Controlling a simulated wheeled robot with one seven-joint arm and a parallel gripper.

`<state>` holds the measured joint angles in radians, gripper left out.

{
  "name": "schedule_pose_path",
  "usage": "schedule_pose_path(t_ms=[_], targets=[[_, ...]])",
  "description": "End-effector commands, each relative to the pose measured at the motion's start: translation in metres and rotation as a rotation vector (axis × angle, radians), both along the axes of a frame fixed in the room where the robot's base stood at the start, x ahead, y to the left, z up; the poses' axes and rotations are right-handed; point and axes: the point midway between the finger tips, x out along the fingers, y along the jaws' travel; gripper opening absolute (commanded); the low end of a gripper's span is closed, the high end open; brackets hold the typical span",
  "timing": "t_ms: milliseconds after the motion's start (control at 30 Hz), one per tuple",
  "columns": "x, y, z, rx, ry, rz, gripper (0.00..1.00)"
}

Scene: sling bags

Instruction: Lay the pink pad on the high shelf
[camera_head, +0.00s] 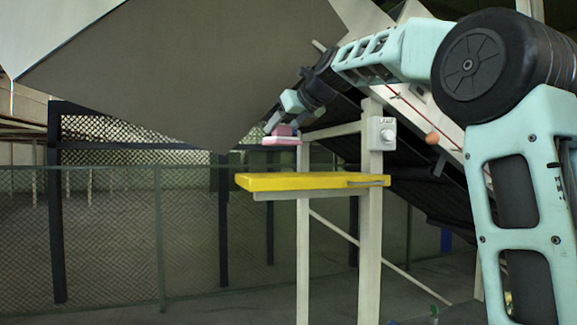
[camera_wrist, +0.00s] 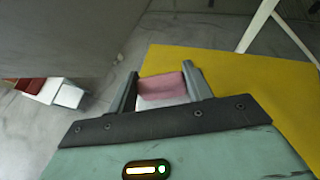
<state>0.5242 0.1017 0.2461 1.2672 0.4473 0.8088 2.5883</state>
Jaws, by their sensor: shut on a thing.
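The pink pad (camera_head: 282,136) is held at the end of my arm, above the yellow shelf (camera_head: 285,181) in the head view. A gap shows between the pad and the shelf's top. My gripper (camera_head: 284,128) is shut on the pad. In the wrist view the pad (camera_wrist: 163,88) sits between the two fingers of my gripper (camera_wrist: 162,86), and the yellow shelf (camera_wrist: 228,88) spreads below and to the right of it. The pad's underside is hidden.
A large dark grey panel (camera_head: 185,75) hangs at upper left, close to my gripper. Pale posts (camera_head: 369,230) carry the shelf, with a white box (camera_head: 381,133) on one. A mesh fence (camera_head: 110,230) stands behind. Red and white objects (camera_wrist: 48,90) lie left in the wrist view.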

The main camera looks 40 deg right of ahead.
Motion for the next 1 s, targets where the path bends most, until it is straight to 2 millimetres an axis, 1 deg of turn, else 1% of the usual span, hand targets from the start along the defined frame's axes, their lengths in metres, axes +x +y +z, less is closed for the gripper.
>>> schedule_pose_path(t_ms=[33, 100, 267, 533, 633, 900, 933, 967, 1000], targets=[[-0.001, -0.001, -0.011, 0.003, 0.003, -0.002, 0.20], [-0.001, -0.001, -0.022, 0.002, 0.003, -0.002, 0.20], [0.000, 0.000, -0.036, 0.001, 0.000, 0.000, 0.20], [0.000, -0.001, -0.072, 0.002, 0.001, -0.001, 0.20], [0.000, 0.000, -0.077, 0.000, -0.001, -0.001, 0.20], [0.000, 0.000, -0.078, 0.001, -0.001, 0.000, 0.20], [0.000, 0.000, -0.079, 0.001, -0.001, 0.000, 0.53], [0.000, 0.000, -0.078, 0.001, -0.001, 0.000, 0.61], [0.000, 0.000, -0.078, 0.001, -0.001, 0.000, 0.72]])
